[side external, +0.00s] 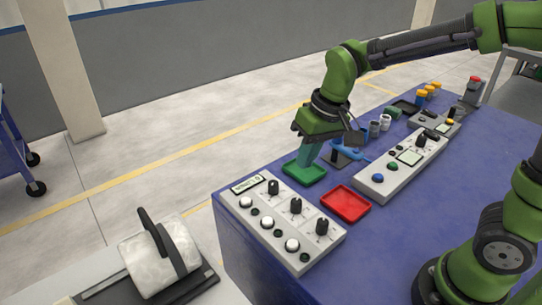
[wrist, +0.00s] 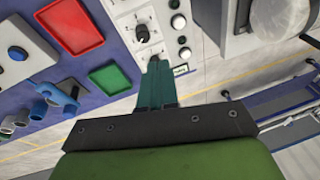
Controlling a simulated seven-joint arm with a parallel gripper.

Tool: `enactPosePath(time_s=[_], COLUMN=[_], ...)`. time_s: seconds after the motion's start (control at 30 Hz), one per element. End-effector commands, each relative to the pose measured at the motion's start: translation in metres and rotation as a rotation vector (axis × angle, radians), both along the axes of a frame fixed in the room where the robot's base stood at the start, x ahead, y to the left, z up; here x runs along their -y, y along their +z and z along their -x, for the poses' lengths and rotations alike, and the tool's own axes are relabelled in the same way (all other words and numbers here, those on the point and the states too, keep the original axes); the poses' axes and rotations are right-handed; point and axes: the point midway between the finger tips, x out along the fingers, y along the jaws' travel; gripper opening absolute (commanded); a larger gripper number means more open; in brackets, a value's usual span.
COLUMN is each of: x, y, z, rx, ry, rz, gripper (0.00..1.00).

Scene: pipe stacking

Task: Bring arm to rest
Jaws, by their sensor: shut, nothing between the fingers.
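My gripper (side external: 301,161) hangs above the table, with its teal fingers pointing down by the green tray (side external: 305,174) in the side external view. In the wrist view, the fingers (wrist: 156,66) are together with nothing between them, and their tips overlap the edge of the control panel (wrist: 135,20). The green tray (wrist: 110,78) and the red tray (wrist: 71,26) look empty there. Two grey pipe-like cylinders (side external: 385,121) stand behind the gripper, beside a blue part (side external: 350,150). The blue part (wrist: 62,98) also shows in the wrist view.
A panel with knobs and white buttons (side external: 275,225) lies at the table's near corner. A second panel (side external: 402,165) lies further right. The red tray (side external: 346,204) sits between them. A white block on a black stand (side external: 160,258) is off the table at lower left.

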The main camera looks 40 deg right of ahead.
Motion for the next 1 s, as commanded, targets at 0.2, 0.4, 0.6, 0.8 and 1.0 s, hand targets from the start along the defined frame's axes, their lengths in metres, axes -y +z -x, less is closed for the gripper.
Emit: enactPosePath(time_s=[0.2,0.4,0.6,0.8,1.0], x=[0.033,0.050,0.057,0.059,0.058], y=[0.028,0.038,0.052,0.054,0.054], z=[0.067,0.107,0.117,0.117,0.117], rx=[0.165,0.292,0.371,0.376,0.376], ry=[-0.113,-0.187,-0.215,-0.219,-0.218], rz=[-0.070,-0.111,-0.121,-0.120,-0.119], gripper=[0.00,0.00,0.00,0.00,0.00])
